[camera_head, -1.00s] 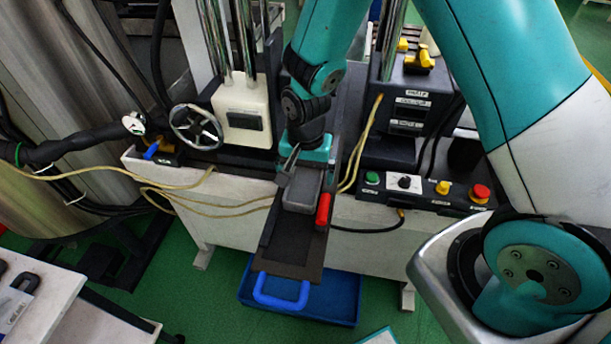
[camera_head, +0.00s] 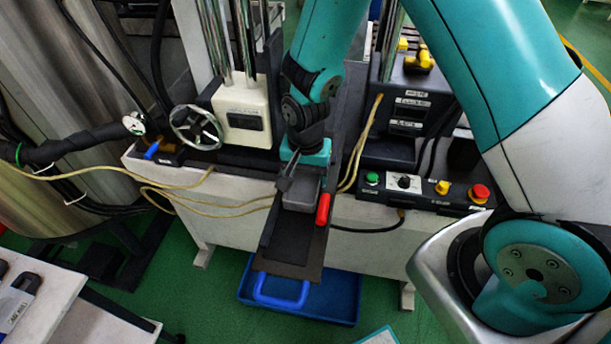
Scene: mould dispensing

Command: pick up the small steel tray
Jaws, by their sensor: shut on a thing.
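The small steel tray (camera_head: 301,196) is a grey box-like piece on a dark sliding plate (camera_head: 291,246) that juts out from the machine bench. My gripper (camera_head: 286,182) reaches down from above at the tray's far left side and is shut on its edge. The tray still appears to rest on the plate, or very close to it; I cannot tell if there is a gap. My wrist hides the tray's far end.
A red handle (camera_head: 323,209) stands close on the tray's right. A button panel (camera_head: 425,190) lies further right, a handwheel (camera_head: 196,127) to the left. Yellow cables (camera_head: 190,206) run across the bench front. A blue bin (camera_head: 330,297) is on the floor below the plate.

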